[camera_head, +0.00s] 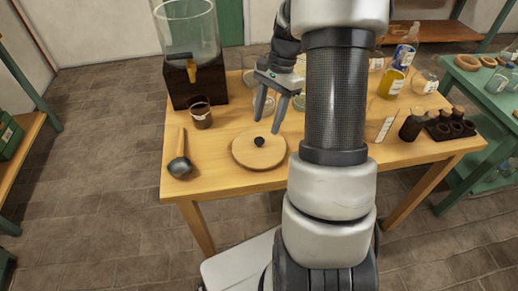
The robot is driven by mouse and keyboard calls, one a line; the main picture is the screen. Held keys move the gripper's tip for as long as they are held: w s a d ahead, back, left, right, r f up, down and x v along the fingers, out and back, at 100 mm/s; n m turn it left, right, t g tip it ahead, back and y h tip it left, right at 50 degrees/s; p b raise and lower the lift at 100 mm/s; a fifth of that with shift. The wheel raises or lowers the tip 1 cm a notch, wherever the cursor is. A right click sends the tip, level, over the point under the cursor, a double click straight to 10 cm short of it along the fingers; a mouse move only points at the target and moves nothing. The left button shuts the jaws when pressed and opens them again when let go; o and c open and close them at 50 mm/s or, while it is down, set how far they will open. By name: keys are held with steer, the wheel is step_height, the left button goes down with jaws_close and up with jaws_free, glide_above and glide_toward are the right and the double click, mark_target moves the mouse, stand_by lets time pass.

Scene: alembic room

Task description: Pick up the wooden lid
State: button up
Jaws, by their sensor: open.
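The wooden lid (262,158) is a round, light wood disc with a small dark knob (259,142) in its middle. It lies flat on the wooden table (222,178), near the front edge and left of my arm. My gripper (264,124) is open, with its two grey fingers pointing down above the lid near the knob. I cannot tell from this one view how far the fingertips are from the knob. Nothing shows between the fingers.
Left of the lid are a dark ladle (179,166) and a brown cup (200,115). A glass dispenser (190,45) with a tap stands behind them. Glassware behind my gripper is partly hidden. A yellow bottle (393,80) and a dark bottle rack (449,127) stand on the right.

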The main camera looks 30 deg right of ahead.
mark_target(259, 140)
steer(key=shift+a+b+x, duration=0.2)
steer(key=shift+b+x, duration=0.1)
steer(key=shift+x, duration=1.25)
steer(key=shift+a+b+x, duration=0.2)
steer(key=shift+b+x, duration=0.05)
steer(key=shift+x, duration=1.3)
steer(key=shift+w+r, duration=0.1)
steer(key=shift+w, duration=0.05)
steer(key=shift+c, duration=0.2)
jaws_close()
